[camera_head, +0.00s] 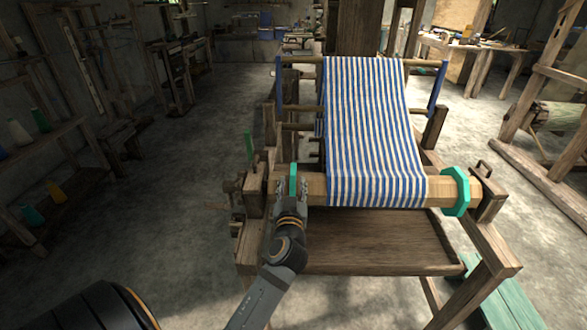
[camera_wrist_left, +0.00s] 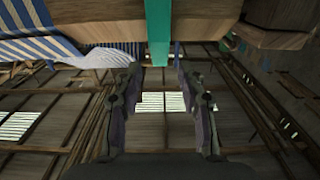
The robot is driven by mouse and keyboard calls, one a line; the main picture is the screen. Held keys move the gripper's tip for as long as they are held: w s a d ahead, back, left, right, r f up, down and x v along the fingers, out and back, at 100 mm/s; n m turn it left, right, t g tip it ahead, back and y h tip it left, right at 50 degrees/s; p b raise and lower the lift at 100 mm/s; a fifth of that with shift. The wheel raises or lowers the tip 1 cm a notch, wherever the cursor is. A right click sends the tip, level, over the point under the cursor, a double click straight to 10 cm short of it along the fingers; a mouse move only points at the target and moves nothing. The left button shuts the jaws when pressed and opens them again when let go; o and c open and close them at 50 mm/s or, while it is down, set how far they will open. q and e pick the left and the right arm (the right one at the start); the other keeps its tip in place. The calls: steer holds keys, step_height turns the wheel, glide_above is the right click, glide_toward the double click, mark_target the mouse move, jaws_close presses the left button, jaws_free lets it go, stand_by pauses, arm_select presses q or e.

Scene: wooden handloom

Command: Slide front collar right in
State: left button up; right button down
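The loom's front beam (camera_head: 314,187) carries two green collars. The right-hand collar (camera_head: 456,192), octagonal, sits around the beam right of the striped cloth, with bare wood between it and the cloth. The left-hand collar (camera_head: 293,177) is left of the cloth, partly hidden behind my left gripper (camera_head: 291,188). In the left wrist view, a green collar (camera_wrist_left: 158,32) stands edge-on on the wooden beam, just ahead of the gap between the fingers. My left gripper (camera_wrist_left: 159,78) is open there, with nothing between its fingers. My right gripper is not in view.
Blue-and-white striped cloth (camera_head: 368,120) covers the middle of the beam. Wooden loom posts (camera_head: 487,193) bound the beam at its ends. A green bench (camera_head: 500,295) stands at the lower right. The floor left of the loom (camera_head: 170,200) is clear.

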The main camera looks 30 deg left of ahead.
mark_target(293, 169)
arm_select(q)
steer(key=x, duration=0.7)
steer(key=shift+w+a+p, duration=0.1)
steer(key=shift+w+p, duration=0.15)
steer(key=shift+p, duration=0.1)
jaws_close()
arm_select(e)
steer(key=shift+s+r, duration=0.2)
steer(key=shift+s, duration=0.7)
arm_select(q)
steer(key=shift+f, duration=0.1)
